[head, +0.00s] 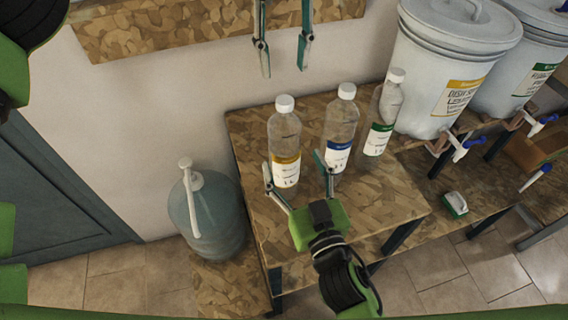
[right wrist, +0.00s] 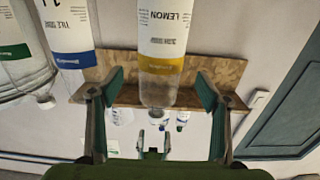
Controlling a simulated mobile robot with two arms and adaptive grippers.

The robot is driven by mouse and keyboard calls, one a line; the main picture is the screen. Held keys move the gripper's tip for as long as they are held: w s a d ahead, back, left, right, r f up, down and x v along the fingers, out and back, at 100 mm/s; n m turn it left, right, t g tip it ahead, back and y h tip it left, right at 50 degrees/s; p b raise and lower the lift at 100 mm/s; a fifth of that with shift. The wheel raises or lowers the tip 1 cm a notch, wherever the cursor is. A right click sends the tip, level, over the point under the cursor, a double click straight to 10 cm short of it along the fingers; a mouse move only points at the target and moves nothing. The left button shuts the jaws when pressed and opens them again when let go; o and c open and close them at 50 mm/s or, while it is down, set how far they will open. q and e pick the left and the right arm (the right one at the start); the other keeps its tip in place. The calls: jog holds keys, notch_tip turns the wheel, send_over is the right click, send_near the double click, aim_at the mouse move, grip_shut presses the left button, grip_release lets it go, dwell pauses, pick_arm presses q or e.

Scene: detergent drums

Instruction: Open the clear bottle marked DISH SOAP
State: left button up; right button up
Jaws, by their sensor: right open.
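The clear bottle with a yellow-banded label (head: 285,172) stands upright on the table, its white cap (head: 285,104) on. In the right wrist view its label reads LEMON (right wrist: 163,40); DISH SOAP is not readable on it. The drum with the matching yellow band (head: 460,92) seems to read DISH SOAP. My right gripper (head: 296,166) is open, low at the front of this bottle, one finger to each side; the right wrist view shows gaps beside both fingers. My left gripper (head: 284,70) is open and empty, high above the bottle, pointing down.
Close right stand a blue-banded bottle (head: 340,130) and a green-banded bottle (head: 382,118), both white-capped. Another drum (head: 535,62) stands at the far right; blue-handled taps (head: 467,146) stick out below. A large blue jug with a pump (head: 207,215) stands left. The table's front (head: 375,215) is clear.

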aim_at(284, 100)
pick_arm(q)
jog(key=shift+s+r, duration=0.15)
jog(key=shift+s, duration=0.1)
pick_arm(e)
jog(key=x, duration=0.5)
jog(key=shift+w+a+r, duration=0.1)
jog(key=shift+w, duration=0.1)
pick_arm(q)
jog(key=shift+w, duration=0.1)
pick_arm(e)
jog(key=shift+w+a, duration=0.1)
jog(key=shift+w, duration=0.3)
jog(key=shift+s, duration=0.1)
grip_shut()
pick_arm(q)
jog(key=m, duration=0.3)
jog(key=shift+d+m, duration=0.15)
jog(key=shift+m, duration=0.25)
jog(key=m, duration=0.4)
jog(key=shift+m, duration=0.3)
jog(key=shift+f+m, duration=0.3)
jog(key=shift+f, duration=3.75)
